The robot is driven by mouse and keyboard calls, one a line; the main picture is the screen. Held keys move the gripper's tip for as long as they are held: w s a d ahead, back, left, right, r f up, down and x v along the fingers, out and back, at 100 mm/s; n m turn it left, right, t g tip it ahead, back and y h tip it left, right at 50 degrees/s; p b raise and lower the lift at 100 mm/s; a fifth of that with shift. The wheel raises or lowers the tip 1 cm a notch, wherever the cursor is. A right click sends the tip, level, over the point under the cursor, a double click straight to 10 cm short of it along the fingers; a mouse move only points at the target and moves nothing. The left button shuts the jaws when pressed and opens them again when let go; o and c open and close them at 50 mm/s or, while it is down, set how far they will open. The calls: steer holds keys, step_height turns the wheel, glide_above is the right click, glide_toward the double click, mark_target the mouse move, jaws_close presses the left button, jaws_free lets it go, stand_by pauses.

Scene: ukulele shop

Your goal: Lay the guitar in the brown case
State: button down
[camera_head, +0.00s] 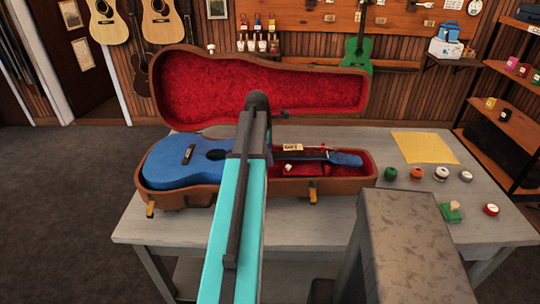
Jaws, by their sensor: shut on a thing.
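The blue guitar (183,163) lies in the open brown case (230,197) on the table. Its body is at the left end, within or just above the case's rim; I cannot tell if it rests fully on the bottom. Its neck runs right to the blue headstock (346,159) over the red lining. The brown lid (157,98), lined in red, stands open behind. My arm crosses in front of the case and hides the middle of the guitar. My gripper is hidden behind my arm, so its hold on the guitar cannot be seen.
The grey table (400,262) has a yellow sheet (424,148) and several small round items, such as a red-orange one (416,173), right of the case. A green ukulele (358,50) hangs behind. Shelves (503,140) stand at the right. Open floor (60,210) is at the left.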

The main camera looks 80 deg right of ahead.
steer(key=shift+r, duration=0.1)
steer(key=c, duration=1.1)
jaws_free()
steer(key=shift+b+v, duration=1.45)
steer(key=shift+v, duration=5.45)
